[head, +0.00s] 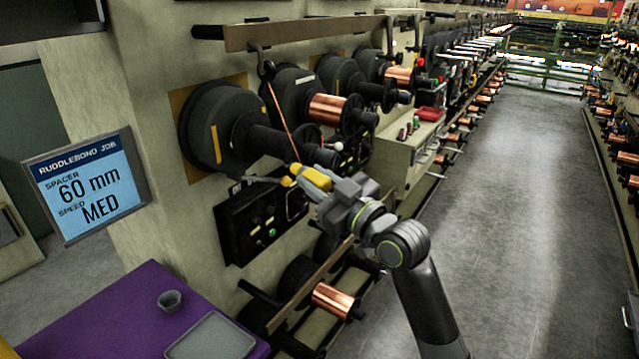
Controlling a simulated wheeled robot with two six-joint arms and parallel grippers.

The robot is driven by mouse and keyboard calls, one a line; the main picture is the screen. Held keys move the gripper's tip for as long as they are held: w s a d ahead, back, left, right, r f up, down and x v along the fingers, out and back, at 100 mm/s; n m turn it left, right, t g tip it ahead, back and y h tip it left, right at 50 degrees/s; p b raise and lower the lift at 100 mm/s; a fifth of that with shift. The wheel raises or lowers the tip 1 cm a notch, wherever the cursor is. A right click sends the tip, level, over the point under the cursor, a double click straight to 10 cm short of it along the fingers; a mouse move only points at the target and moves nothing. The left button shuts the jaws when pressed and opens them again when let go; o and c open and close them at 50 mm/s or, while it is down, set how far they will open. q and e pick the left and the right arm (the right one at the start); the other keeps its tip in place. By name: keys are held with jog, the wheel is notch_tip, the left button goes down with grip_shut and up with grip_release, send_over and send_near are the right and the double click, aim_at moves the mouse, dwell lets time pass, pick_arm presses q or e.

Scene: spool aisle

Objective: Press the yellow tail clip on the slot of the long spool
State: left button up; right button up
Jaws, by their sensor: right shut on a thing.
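The long spool (275,139) is a black barrel with a dark round flange, sticking out from a large dark disc (205,118) on the wall. A thin copper wire slants down to the barrel from a pulley above. My right gripper (303,176) is just below the barrel's outer end. It is shut on the yellow tail clip (316,178). I cannot tell whether the clip touches the spool, and I cannot make out the slot. My left gripper is not in view.
Copper-wound spools (328,108) stand farther along the wall. A black control panel (240,229) is below the long spool. A purple table (130,309) with a small cup (169,301) and a grey tray (211,339) is at lower left. The aisle floor (510,200) is clear.

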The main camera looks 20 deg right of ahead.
aim_at(327, 186)
jog(key=shift+w+a, duration=0.2)
jog(key=shift+w, duration=0.3)
dwell(0.7)
jog(key=shift+s, duration=0.1)
dwell(0.4)
jog(key=shift+r+p+v, duration=0.2)
jog(key=shift+p+v, duration=0.1)
jog(key=shift+v, duration=0.9)
jog(key=shift+r+p+v, duration=0.2)
jog(key=shift+p+v, duration=0.1)
jog(key=shift+v, duration=0.9)
jog(key=shift+s+d, duration=0.15)
jog(key=shift+s, duration=0.5)
